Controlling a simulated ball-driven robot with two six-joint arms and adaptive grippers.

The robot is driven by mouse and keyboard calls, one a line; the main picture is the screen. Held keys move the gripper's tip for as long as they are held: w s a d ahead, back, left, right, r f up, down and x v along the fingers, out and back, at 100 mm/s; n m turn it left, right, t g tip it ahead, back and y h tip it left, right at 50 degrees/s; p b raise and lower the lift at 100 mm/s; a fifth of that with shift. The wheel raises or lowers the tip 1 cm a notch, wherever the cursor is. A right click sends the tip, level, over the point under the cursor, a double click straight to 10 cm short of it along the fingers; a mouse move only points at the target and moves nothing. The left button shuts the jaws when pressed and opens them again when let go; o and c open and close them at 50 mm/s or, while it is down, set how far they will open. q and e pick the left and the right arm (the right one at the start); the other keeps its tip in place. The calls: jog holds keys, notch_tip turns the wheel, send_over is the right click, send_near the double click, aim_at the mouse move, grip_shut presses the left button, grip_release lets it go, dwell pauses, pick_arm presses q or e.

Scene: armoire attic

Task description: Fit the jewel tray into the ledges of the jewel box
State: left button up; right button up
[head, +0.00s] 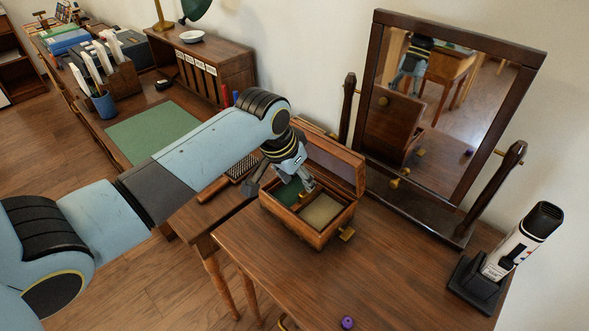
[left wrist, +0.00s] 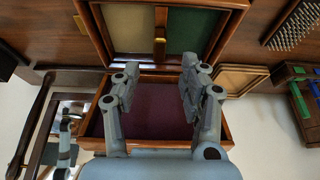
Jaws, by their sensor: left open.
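The wooden jewel box (head: 283,223) stands on the brown table with its lid (head: 335,160) raised at the back. The jewel tray (head: 322,211) lies inside the box, with one beige and one green compartment and a small handle on the divider between them. Whether it rests on the ledges cannot be told. In the left wrist view the tray (left wrist: 134,30) is at the top and the lid's dark red lining (left wrist: 150,112) is below. My left gripper (head: 281,187) is open over the box, its fingers apart, with nothing between them. My right gripper is out of view.
A tilting mirror (head: 445,110) stands behind the box. A white and black device (head: 505,250) in a stand is at the right, and a small purple item (head: 347,322) lies at the front edge. A bristled brush (head: 242,167) lies left of the box.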

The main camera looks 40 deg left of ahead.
pick_arm(q)
jog(key=shift+v, duration=1.75)
jog(key=s+d+r+y, duration=0.15)
jog(key=s+r, duration=0.25)
jog(key=s, duration=0.7)
jog(key=s+d+r, duration=0.2)
jog(key=s+r, duration=0.2)
jog(key=s, duration=0.7)
notch_tip(320, 180, down, 32)
jog(key=a+g+b, duration=0.2)
jog(key=b, duration=0.5)
jog(key=s+f+b, duration=0.3)
jog(key=s+f, duration=0.7)
jog(key=f, duration=0.2)
jog(key=s+a+f+g+b, duration=0.1)
jog(key=s+f+b, duration=0.3)
jog(key=s+f, duration=0.6)
notch_tip(320, 180, down, 3)
jog(key=shift+r, duration=0.25)
